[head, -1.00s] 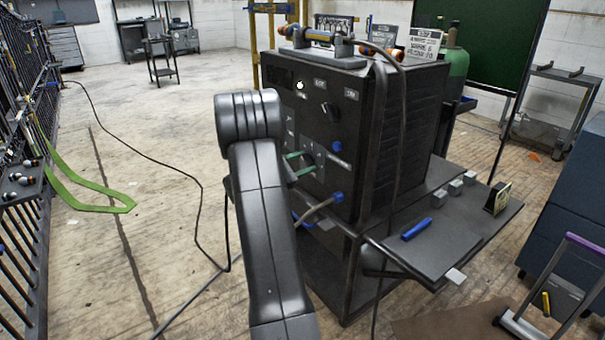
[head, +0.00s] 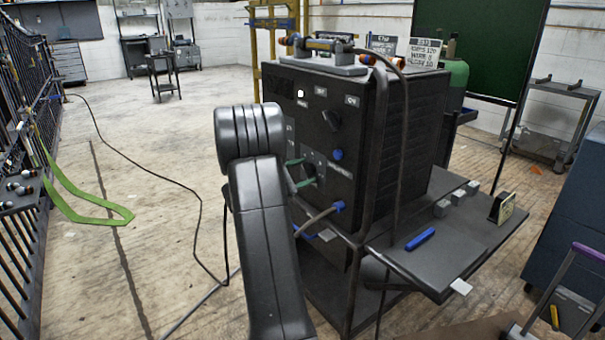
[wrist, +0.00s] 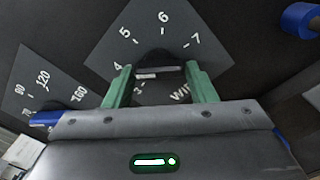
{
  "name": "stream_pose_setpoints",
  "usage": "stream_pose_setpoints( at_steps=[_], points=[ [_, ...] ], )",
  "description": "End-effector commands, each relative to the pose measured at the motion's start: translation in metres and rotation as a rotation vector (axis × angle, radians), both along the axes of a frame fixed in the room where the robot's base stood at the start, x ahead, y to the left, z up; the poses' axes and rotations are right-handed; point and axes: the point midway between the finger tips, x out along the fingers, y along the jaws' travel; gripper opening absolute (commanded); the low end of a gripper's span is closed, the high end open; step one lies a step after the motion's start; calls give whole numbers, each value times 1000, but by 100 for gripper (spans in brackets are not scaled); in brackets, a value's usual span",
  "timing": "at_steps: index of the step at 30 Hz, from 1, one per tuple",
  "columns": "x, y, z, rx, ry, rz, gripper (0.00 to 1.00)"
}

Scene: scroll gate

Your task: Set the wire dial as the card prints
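The wire dial is a dark knob (wrist: 160,69) with a pale mark on its left part, on a grey plate (wrist: 165,30) printed 3 to 7 and partly "WIRE". The pale mark lies on the side of the 3 and 4. My gripper (wrist: 158,72) has its green fingers on either side of the knob; I cannot tell whether they press on it. In the head view, my gripper (head: 297,174) is at the front of the black machine (head: 330,110), partly hidden by my arm. The printed card (head: 425,50) stands on top; its small print seems to read "AMPS 120" and "WIRE 5".
An amps scale (wrist: 42,85) lies left of the wire plate, and a blue knob (wrist: 300,20) is at upper right. A side shelf (head: 450,240) holds a blue marker (head: 420,239).

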Motion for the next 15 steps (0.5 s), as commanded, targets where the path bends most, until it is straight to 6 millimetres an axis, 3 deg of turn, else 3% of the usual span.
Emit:
stream_pose_setpoints(
  at_steps=[2, 11, 15],
  points=[
    [0, 0, 0, 0, 0, 0, 65],
    [-1, 1, 0, -1, 0, 1, 65],
    [-8, 13, 1, 0, 1, 3, 65]
  ],
)
